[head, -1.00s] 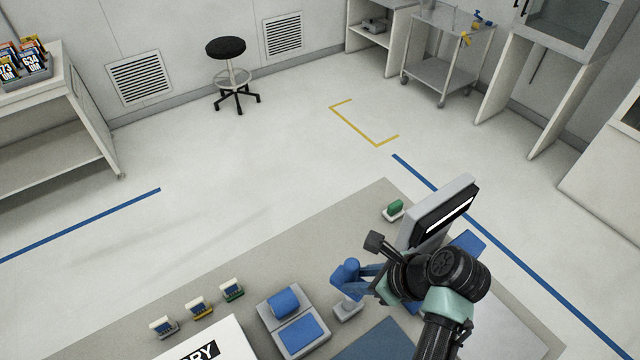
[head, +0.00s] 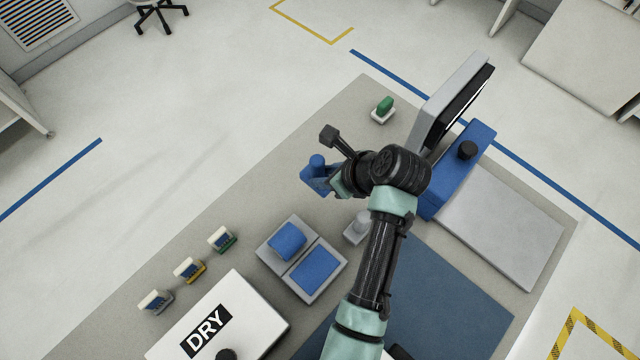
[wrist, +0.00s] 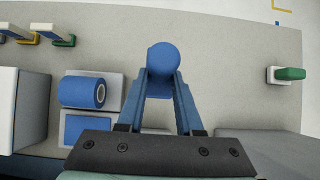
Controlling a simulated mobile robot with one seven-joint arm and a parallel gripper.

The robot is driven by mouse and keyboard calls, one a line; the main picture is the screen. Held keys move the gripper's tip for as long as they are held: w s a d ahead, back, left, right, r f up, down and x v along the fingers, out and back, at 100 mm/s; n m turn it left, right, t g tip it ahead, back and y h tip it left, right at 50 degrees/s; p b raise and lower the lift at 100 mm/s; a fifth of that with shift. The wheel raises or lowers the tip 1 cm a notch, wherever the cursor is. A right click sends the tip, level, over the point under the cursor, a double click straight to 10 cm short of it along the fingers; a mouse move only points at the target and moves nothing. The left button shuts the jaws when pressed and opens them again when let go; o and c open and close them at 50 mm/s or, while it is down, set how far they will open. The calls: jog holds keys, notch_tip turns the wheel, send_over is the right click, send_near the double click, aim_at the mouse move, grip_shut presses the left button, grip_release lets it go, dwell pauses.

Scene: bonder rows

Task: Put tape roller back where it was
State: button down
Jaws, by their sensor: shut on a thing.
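My gripper (head: 326,181) is shut on a blue round-ended piece, which I take to be the tape roller (head: 317,161). In the wrist view the tape roller (wrist: 163,60) is between the tips of my blue fingers, over grey mat. Its lower part is hidden. A small grey stand (head: 357,230) with a short post is on the mat nearer me, apart from the roller, and nothing shows on its post. Left of the stand, a grey two-part tray (head: 271,262) carries a blue roll (head: 288,241) and a flat blue pad (head: 314,269).
Several small coloured-base blocks (head: 188,270) stand in a row at left, beyond the white DRY box (head: 240,318). A green-topped block (head: 384,108) sits near the far corner. A screen (head: 452,95) and blue machine (head: 465,165) stand at right. Mat beyond the tray is clear.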

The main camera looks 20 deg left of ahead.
aim_at(325, 191)
notch_tip(325, 191, down, 4)
jog(key=shift+d+r, duration=0.15)
jog(key=shift+r, duration=0.1)
jog(key=shift+f, duration=1.8)
jog(key=shift+f, duration=0.15)
jog(key=c, duration=0.6)
grip_release()
jog(key=shift+o, duration=0.2)
